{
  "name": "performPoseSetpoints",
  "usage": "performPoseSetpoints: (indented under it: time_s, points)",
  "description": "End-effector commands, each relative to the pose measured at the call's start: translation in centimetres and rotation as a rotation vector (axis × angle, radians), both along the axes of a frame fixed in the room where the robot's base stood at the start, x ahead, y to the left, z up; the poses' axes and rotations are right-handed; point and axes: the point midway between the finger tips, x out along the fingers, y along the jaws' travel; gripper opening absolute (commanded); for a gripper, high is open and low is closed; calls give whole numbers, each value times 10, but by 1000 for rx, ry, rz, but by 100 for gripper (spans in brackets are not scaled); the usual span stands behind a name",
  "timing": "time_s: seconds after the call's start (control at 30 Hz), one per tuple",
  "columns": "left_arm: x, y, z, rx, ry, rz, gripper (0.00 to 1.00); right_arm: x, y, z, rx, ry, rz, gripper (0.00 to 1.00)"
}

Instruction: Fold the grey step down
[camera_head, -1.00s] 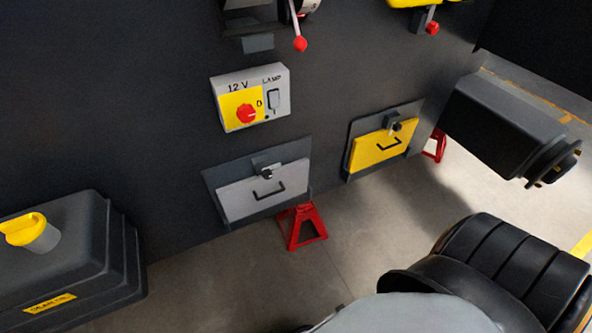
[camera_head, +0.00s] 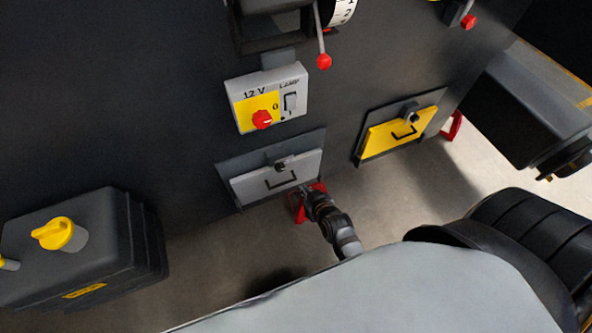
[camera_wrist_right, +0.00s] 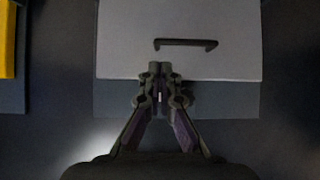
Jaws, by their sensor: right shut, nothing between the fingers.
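The grey step (camera_head: 250,187) is a flat panel with a black handle (camera_head: 281,180), standing upright against a dark backing plate on the chassis wall. A small dark latch (camera_head: 281,165) sits at its upper edge. My right gripper (camera_head: 306,190) is near the step's lower right corner in the head view. In the right wrist view my right gripper (camera_wrist_right: 160,85) is shut and empty, its tips overlapping the edge between the step (camera_wrist_right: 125,40) and the backing plate. The handle (camera_wrist_right: 185,43) lies beyond the tips. I cannot tell whether they touch. The latch is not seen there. My left gripper is out of view.
A yellow panel (camera_head: 385,137) with its own latch is at right. A 12 V switch box (camera_head: 267,97) with a red knob is above the step. A red stand (camera_head: 298,207) is partly behind my arm. A black tank (camera_head: 85,245) with a yellow cap stands at left.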

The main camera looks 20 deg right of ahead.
Motion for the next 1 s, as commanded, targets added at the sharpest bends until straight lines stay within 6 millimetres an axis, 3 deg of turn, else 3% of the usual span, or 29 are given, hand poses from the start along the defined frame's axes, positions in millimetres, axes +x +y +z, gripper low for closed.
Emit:
performPoseSetpoints:
  time_s: [0.07, 0.23, 0.7, 1.0]
  points:
    - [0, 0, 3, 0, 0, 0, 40, 3, -1, 14, -1, -18, -2, 0]
    - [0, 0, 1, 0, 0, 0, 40, 7, -1, 13, -2, -23, -3, 0]
    - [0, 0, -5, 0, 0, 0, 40, 71, 1, -34, -3, -22, -3, 0]
    - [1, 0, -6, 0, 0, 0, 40, 85, 2, -44, -1, -21, -5, 0]
